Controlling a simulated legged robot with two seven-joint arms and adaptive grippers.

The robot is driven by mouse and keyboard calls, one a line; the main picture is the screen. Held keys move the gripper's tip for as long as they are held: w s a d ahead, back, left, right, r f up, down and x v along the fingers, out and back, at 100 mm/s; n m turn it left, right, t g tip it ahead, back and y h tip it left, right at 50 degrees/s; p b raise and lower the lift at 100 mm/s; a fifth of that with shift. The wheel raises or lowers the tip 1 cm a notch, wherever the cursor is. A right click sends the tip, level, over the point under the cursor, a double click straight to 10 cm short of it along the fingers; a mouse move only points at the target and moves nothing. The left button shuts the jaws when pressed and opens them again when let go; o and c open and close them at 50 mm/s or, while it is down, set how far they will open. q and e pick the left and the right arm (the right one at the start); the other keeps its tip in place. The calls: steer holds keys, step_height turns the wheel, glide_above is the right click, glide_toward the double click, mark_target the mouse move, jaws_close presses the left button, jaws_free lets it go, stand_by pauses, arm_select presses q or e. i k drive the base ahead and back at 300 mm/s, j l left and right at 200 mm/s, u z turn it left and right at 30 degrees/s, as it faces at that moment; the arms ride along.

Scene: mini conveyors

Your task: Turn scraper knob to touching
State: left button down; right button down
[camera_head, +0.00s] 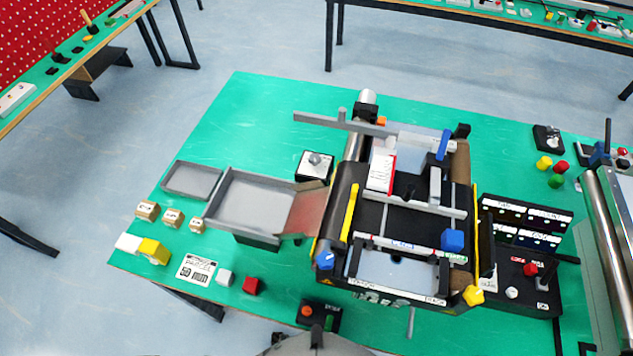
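A mini conveyor (400,215) stands on the green table. Several knobs show on it: a blue knob (325,260) at its front left corner, a yellow knob (473,295) at its front right corner, and a blue block-like knob (452,240) on the right of the frame. A blue lever (443,145) stands at the back right. I cannot tell which one is the scraper knob; the labels are too small to read. A red-brown sloped plate (307,208) sits at the conveyor's left end, and I cannot tell whether it touches the belt. Neither gripper shows.
A grey tray (250,199) adjoins the sloped plate. A control box (525,285) and dark displays (525,222) stand right. Another conveyor (607,240) is at the right edge.

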mark_target(315, 160)
steer(key=k+j+z, duration=0.2)
steer(key=z, duration=0.3)
steer(key=k+j+z, duration=0.1)
steer(key=k+z, duration=0.2)
steer(key=z, duration=0.15)
